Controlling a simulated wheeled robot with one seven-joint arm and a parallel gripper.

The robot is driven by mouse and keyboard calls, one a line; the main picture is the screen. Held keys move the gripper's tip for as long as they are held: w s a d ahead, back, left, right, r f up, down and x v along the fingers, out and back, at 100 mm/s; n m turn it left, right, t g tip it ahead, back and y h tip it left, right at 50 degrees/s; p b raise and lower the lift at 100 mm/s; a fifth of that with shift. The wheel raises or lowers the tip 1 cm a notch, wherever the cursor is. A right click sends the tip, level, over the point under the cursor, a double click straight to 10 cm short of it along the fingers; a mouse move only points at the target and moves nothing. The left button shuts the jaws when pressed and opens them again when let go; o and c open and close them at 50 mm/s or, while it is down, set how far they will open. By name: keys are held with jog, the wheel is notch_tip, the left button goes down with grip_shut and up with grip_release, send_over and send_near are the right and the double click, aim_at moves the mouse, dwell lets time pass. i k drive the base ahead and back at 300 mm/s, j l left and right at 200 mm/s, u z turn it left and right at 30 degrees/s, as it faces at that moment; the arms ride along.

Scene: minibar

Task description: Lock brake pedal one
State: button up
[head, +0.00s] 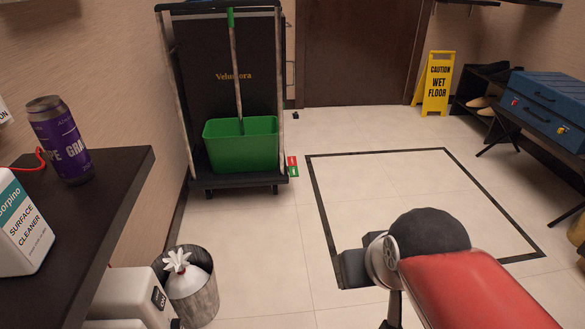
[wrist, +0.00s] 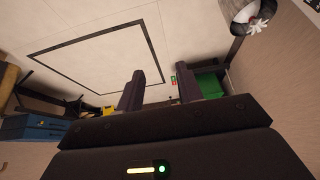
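A dark cart (head: 240,185) with a "Velumora" back panel stands against the left wall. At its lower right front corner are a small red pedal-like tab (head: 293,161) and a green one (head: 294,172). Which is brake pedal one, and how far each is pressed, I cannot tell. The tabs show small in the wrist view (wrist: 173,79), between my fingers but farther off. My gripper (wrist: 158,85) is open with nothing between its fingers, above the floor and apart from the cart. In the head view my arm hides part of it.
A green bucket (head: 240,150) with a mop sits on the cart. A bin (head: 192,292) stands by the dark counter (head: 110,215) at left. A yellow wet-floor sign (head: 436,85) and blue suitcase (head: 548,103) are at right. The black-outlined floor square (head: 400,200) is clear.

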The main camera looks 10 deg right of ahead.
aim_at(291, 161)
jog(key=i+z, duration=0.45)
jog(key=i, duration=2.35)
